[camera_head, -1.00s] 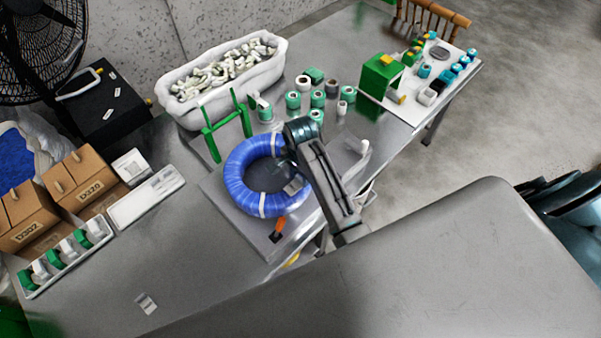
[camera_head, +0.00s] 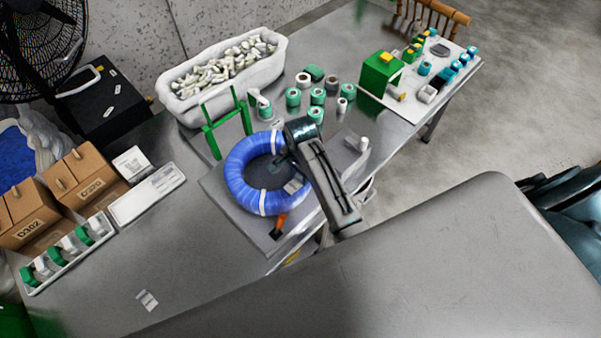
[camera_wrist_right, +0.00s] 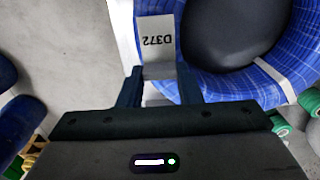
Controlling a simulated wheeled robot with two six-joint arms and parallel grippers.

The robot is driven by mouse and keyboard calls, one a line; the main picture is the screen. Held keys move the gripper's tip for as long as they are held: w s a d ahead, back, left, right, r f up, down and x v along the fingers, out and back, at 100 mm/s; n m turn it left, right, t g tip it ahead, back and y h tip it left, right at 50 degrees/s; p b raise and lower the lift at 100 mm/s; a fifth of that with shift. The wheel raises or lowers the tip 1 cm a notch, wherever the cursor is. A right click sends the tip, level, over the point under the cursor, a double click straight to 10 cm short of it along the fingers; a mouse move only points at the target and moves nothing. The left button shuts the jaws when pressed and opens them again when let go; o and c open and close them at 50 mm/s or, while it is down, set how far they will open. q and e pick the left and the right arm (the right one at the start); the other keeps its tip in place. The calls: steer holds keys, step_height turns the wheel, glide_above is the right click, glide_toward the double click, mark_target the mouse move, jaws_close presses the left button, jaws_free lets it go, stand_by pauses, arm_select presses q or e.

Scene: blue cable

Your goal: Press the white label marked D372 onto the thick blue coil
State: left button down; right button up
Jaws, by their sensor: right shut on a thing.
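The thick blue coil (camera_head: 240,183) lies on a grey board on the table, with white bands around it. It also fills the upper right of the right wrist view (camera_wrist_right: 288,52). My right gripper (camera_wrist_right: 160,72) is shut on the white label (camera_wrist_right: 156,42), which reads D372 upside down there. The label stands out beyond the fingertips and overlaps the coil in that view; I cannot tell whether it touches. In the head view my right arm reaches over the coil's right side and hides part of it. My left gripper is not in view.
An orange-and-black tool (camera_head: 279,225) lies at the board's front edge. A green stand (camera_head: 226,128) and several green rolls (camera_head: 317,97) are behind the coil. A white bin (camera_head: 272,72) stands at the back. Cardboard boxes (camera_head: 90,180) are at left.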

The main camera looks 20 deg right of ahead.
mark_target(300, 176)
steer(key=shift+f, duration=0.55)
stand_by(1.2)
steer(key=o, duration=1.2)
steer(key=shift+c, duration=0.2)
steer(key=shift+r, duration=3.55)
